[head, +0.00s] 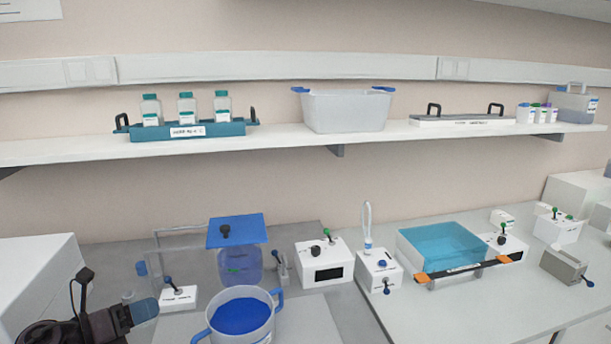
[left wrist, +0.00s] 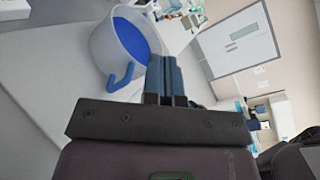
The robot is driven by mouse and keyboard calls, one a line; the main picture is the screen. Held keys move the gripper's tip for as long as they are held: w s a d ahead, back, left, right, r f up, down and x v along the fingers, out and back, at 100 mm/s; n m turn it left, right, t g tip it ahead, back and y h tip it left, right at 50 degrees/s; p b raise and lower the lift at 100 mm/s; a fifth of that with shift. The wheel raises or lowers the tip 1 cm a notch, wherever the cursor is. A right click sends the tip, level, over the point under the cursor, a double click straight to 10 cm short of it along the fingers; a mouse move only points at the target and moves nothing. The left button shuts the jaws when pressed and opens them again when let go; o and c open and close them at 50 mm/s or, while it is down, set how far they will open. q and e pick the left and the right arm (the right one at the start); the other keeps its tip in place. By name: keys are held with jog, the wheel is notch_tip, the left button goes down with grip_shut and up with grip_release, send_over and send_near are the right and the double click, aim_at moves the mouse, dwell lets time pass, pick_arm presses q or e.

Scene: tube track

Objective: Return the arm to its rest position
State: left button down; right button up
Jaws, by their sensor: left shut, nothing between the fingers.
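My left gripper (head: 143,311) is at the lower left of the head view, over the bench's left part, with its blue fingers pointing right. In the left wrist view the two blue fingers (left wrist: 167,78) lie side by side, shut, with nothing seen between them. A grey pot with blue handles and a blue inside (head: 241,315) stands on the bench to the right of the gripper. The pot also shows beyond the fingertips in the left wrist view (left wrist: 112,50). The gripper looks apart from it. My right gripper is not in view.
A small white switch box (head: 178,297) stands close behind the left gripper. A blue-lidded container (head: 238,262), a white control box (head: 325,262) and a teal-covered tank (head: 443,247) stand further right. A shelf (head: 280,146) with bottles and tubs runs above. A white block (head: 40,280) is at far left.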

pick_arm(q)
jog(key=s+d+f+m+y, duration=0.1)
jog(key=s+f+m+y, duration=0.5)
jog(key=s+f+m, duration=0.5)
jog(key=s+d+f+m+y, duration=0.1)
jog(key=s+f+m+y, duration=0.5)
jog(key=m, duration=1.8)
jog(key=s+f, duration=0.5)
jog(key=f, duration=0.3)
jog(key=shift+s+d+m+y, duration=0.25)
jog(key=shift+m+y, duration=0.05)
jog(key=shift+m, duration=0.1)
